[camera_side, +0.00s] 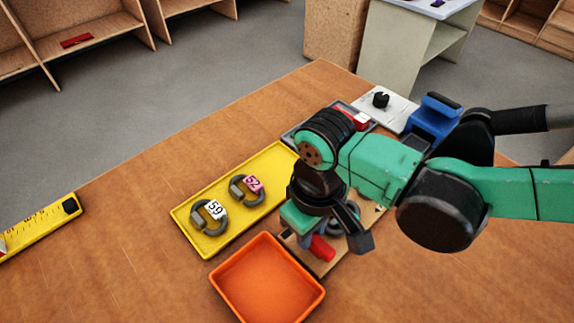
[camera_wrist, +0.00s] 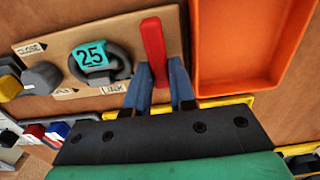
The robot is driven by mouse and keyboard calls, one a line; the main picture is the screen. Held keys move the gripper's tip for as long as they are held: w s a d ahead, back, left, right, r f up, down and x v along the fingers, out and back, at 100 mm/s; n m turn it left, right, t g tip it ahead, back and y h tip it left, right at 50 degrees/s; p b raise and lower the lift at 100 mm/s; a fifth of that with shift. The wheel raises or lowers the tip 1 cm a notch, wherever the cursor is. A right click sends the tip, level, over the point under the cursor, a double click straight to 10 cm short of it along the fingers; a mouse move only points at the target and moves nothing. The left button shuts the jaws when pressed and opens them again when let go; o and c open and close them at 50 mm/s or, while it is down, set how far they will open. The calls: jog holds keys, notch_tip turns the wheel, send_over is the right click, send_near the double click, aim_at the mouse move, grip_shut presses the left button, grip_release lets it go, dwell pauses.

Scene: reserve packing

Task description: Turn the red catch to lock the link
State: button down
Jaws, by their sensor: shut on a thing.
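The red catch (camera_wrist: 153,45) is a long lever at the right end of a wooden board (camera_wrist: 150,20) in the wrist view. It also shows in the side view (camera_side: 322,249), below my gripper (camera_side: 308,238). In the wrist view my gripper (camera_wrist: 161,82) has its two blue fingers on either side of the catch, shut on it. The grey link (camera_wrist: 122,66) with a teal tag 25 (camera_wrist: 92,55) lies on the board, left of the catch, above a label reading LINK. Part of the board is hidden by my arm in the side view.
An orange tray (camera_side: 224,285) stands close beside the board. A yellow tray (camera_side: 184,219) holds two links tagged 59 (camera_side: 215,209) and 52 (camera_side: 253,184). A grey knob (camera_wrist: 41,77) sits at the board's left. The table's left part is mostly clear.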

jog(key=shift+n, duration=0.3)
jog(key=n, duration=0.3)
jog(key=shift+n, duration=0.4)
jog(key=n, duration=0.4)
jog(key=shift+s, duration=0.1)
jog(key=n, duration=0.4)
jog(key=shift+s+n, duration=0.1)
jog(key=shift+n, duration=2.6)
jog(key=c, duration=0.7)
grip_release()
jog(key=shift+c, duration=0.2)
